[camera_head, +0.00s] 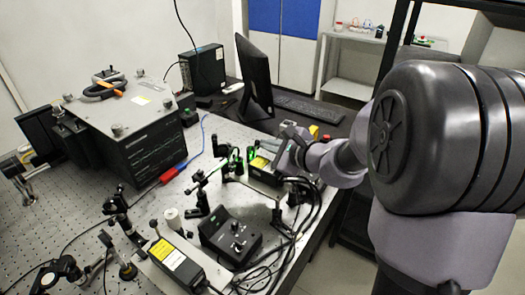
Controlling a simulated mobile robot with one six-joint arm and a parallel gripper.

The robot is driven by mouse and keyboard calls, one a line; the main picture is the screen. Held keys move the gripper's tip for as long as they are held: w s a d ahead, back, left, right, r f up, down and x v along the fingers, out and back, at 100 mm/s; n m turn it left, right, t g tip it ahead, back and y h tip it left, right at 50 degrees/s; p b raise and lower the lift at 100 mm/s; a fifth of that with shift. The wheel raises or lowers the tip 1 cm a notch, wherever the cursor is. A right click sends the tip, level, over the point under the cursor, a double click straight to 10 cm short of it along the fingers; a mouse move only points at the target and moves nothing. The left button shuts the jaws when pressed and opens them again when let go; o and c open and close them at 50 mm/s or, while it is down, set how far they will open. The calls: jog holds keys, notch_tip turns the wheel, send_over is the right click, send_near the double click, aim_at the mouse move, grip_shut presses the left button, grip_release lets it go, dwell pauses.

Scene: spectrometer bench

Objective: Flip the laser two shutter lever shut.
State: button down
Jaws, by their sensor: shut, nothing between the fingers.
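My arm reaches in from the right, and my gripper (283,155) is shut and empty at the back right of the optical bench. It is just above and beside a black laser box with a yellow label (260,162). A second black laser box with a yellow and white label (175,258) lies at the front, far from my gripper. I cannot tell which box is laser two. The shutter lever is too small or is hidden by my gripper, so its position cannot be read. I cannot tell whether my fingertips touch anything.
Green-lit optic mounts (236,156) stand just left of my gripper. A black control box with knobs (231,238) and loose black cables (300,205) lie in front. A monitor (253,78) stands behind. A large grey instrument (125,118) fills the left.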

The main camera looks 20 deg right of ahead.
jog(key=shift+s, duration=0.15)
jog(key=shift+r, duration=0.2)
jog(key=shift+r+p, duration=0.45)
jog(key=shift+r, duration=0.25)
jog(key=shift+f, duration=0.1)
